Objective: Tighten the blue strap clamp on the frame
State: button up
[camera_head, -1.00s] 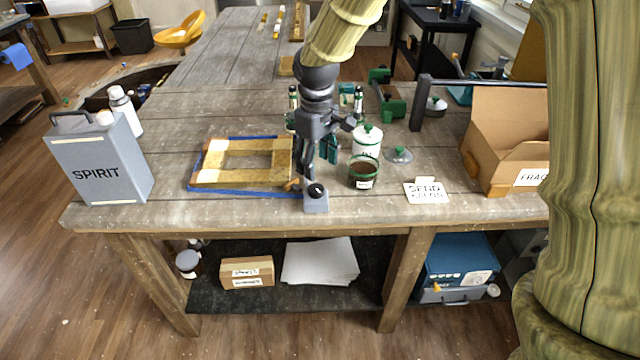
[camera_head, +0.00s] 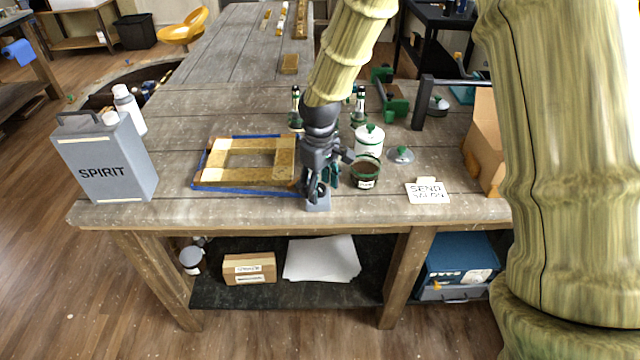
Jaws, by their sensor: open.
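A gilt frame (camera_head: 290,165) lies flat on the grey wooden workbench (camera_head: 225,212). A blue strap (camera_head: 240,191) runs around its outer edge. At the frame's near right corner is a small grey block (camera_head: 318,204), which looks like part of the clamp, with a dark knob on its upper part. My gripper (camera_head: 314,188) points down right at this block, its fingers apart around or just in front of the knob. The fingers partly hide the knob and the frame's right corner. I cannot tell whether they touch it.
A dark pot (camera_head: 365,175), a white lidded jar (camera_head: 369,141) and a glass lid (camera_head: 401,155) stand close right of my gripper. A card (camera_head: 428,191) lies near the front edge. A grey SPIRIT can (camera_head: 105,160) stands left, a cardboard box (camera_head: 484,140) right.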

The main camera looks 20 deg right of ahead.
jog(key=c, duration=1)
jog(key=shift+c, duration=0.2)
jog(key=shift+m, duration=0.3)
jog(key=m+p, duration=0.2)
jog(key=m, duration=0.2)
jog(key=shift+a+r, duration=0.1)
jog(key=shift+m+p, duration=0.6)
jog(key=shift+m, duration=1.5)
jog(key=o, duration=1)
jog(key=shift+o, duration=0.2)
